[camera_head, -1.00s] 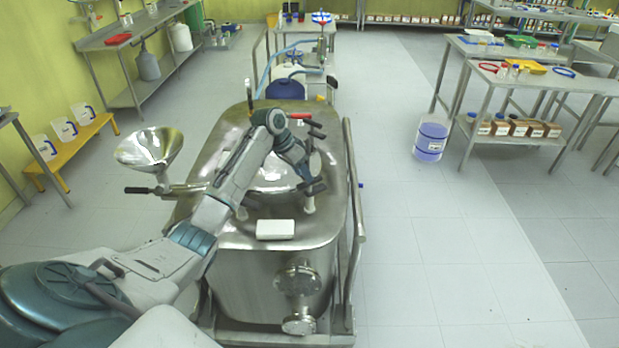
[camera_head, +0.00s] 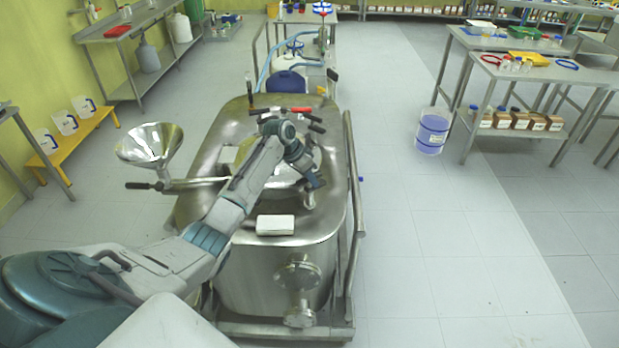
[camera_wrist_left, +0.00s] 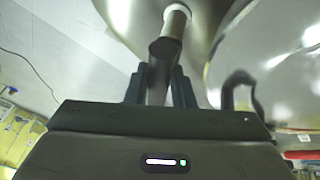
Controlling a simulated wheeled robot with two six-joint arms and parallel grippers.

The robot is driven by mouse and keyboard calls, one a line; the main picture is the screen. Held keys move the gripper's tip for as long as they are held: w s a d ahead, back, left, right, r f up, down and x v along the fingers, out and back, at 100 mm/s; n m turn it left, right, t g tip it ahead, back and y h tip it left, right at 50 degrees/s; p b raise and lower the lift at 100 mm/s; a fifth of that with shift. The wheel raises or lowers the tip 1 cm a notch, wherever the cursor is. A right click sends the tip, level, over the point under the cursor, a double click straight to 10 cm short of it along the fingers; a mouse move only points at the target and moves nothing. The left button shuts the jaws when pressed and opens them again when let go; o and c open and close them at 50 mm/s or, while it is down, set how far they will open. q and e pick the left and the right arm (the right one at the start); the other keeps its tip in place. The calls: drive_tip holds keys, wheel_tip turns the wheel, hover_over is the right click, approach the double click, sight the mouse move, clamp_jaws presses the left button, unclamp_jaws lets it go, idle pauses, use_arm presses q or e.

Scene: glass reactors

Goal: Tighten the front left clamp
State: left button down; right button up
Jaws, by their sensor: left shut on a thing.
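The steel reactor (camera_head: 325,222) stands in front of me with a round shiny lid (camera_head: 283,180) on top. My left arm reaches over it. My left gripper (camera_head: 312,179) is at the right front side of the lid, in the picture, and is shut on a dark clamp handle. In the left wrist view the clamp handle (camera_wrist_left: 158,82) sits between the two dark fingers, joined to a pale post (camera_wrist_left: 176,20). The fingertips and clamp partly hide each other in the head view. My right gripper is not in view.
A steel funnel (camera_head: 150,146) with a black-handled pipe is left of the reactor. A white block (camera_head: 276,225) lies on its front top. Dark and red handles (camera_head: 284,112) stand behind the lid.

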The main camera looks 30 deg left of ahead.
use_arm(q)
drive_tip(key=shift+r, duration=0.1)
drive_tip(key=shift+n+p, duration=0.3)
drive_tip(key=shift+p, duration=0.15)
drive_tip(key=n+y+p, duration=0.1)
drive_tip(key=n+p, duration=0.1)
drive_tip(key=n+t+p, duration=0.1)
drive_tip(key=n+p, duration=0.1)
drive_tip(key=p, duration=0.1)
drive_tip(key=shift+r+n+y, duration=0.2)
drive_tip(key=shift+n+y, duration=0.1)
drive_tip(key=shift+y, duration=0.1)
drive_tip(key=shift+f+n+y+p, duration=0.1)
drive_tip(key=shift+n+y+p, duration=0.2)
drive_tip(key=shift+n+p, duration=0.45)
drive_tip(key=shift+n+t+y, duration=0.3)
drive_tip(key=shift+n+y, duration=0.1)
drive_tip(key=shift+n, duration=0.65)
drive_tip(key=shift+f+n+y, duration=0.1)
drive_tip(key=shift+n+y, duration=0.3)
drive_tip(key=shift+n, duration=0.5)
drive_tip(key=n+y, duration=0.1)
drive_tip(key=n, duration=0.3)
drive_tip(key=shift+y, duration=0.4)
drive_tip(key=shift+n+g+y, duration=0.6)
drive_tip(key=shift+n, duration=1.1)
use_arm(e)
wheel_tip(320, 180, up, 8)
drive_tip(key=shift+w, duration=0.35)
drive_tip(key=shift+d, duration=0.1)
